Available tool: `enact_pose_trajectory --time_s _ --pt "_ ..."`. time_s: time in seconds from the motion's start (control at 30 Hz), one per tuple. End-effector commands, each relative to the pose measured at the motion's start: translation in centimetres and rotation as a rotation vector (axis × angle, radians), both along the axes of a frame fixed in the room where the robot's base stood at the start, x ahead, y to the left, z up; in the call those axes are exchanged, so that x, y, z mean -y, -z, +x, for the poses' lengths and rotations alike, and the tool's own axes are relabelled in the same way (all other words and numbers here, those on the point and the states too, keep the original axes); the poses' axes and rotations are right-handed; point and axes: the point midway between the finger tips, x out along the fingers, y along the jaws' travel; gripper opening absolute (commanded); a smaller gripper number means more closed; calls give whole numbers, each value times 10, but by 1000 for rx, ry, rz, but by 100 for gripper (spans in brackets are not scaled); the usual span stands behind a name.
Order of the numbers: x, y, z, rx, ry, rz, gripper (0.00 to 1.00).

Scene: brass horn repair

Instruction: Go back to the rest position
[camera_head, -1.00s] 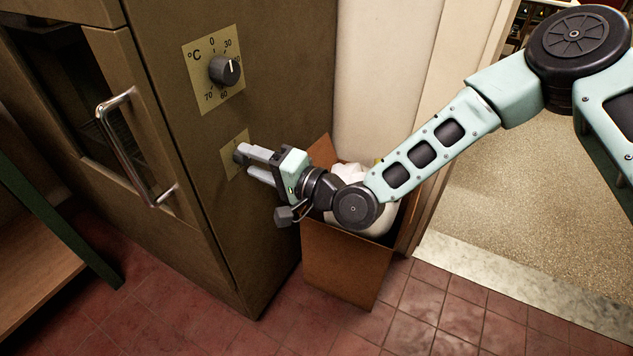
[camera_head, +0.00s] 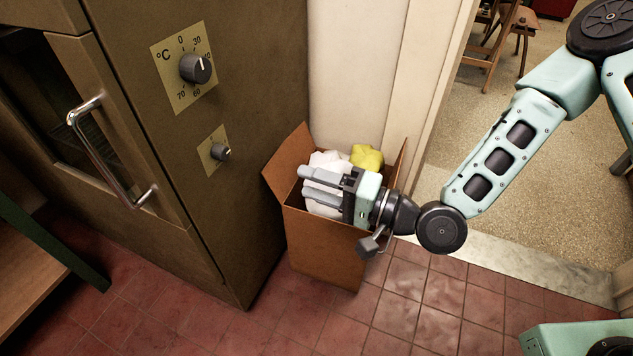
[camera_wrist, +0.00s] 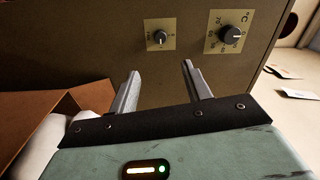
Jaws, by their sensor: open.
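My gripper (camera_head: 304,184) is open and empty. In the head view it is in front of the cardboard box, to the right of the oven and apart from its knobs. In the wrist view my gripper's two fingers (camera_wrist: 158,88) point toward the oven front with a clear gap between them. The oven (camera_head: 125,140) has a large temperature knob (camera_head: 195,68) on a scale plate and a smaller knob (camera_head: 220,152) below it. Both knobs also show in the wrist view, the small one (camera_wrist: 159,37) and the large one (camera_wrist: 230,34).
An open cardboard box (camera_head: 325,250) with white and yellow crumpled contents (camera_head: 367,157) stands beside the oven, below my gripper. The oven's metal door handle (camera_head: 105,150) sticks out. Red floor tiles (camera_head: 250,330) are clear in front. A doorway with speckled floor (camera_head: 570,150) opens at right.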

Motion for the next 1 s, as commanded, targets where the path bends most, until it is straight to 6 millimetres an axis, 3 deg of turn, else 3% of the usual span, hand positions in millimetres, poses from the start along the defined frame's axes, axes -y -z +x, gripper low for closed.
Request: enact_pose_trajectory --time_s 0.57,0.77,0.9,1.0 --pt "-2 4 -4 19 -30 -62 49" --pt "-2 30 -22 123 -186 -429 49" --pt "18 42 -32 195 -301 -741 49" --pt "39 41 -38 229 -365 -941 49"
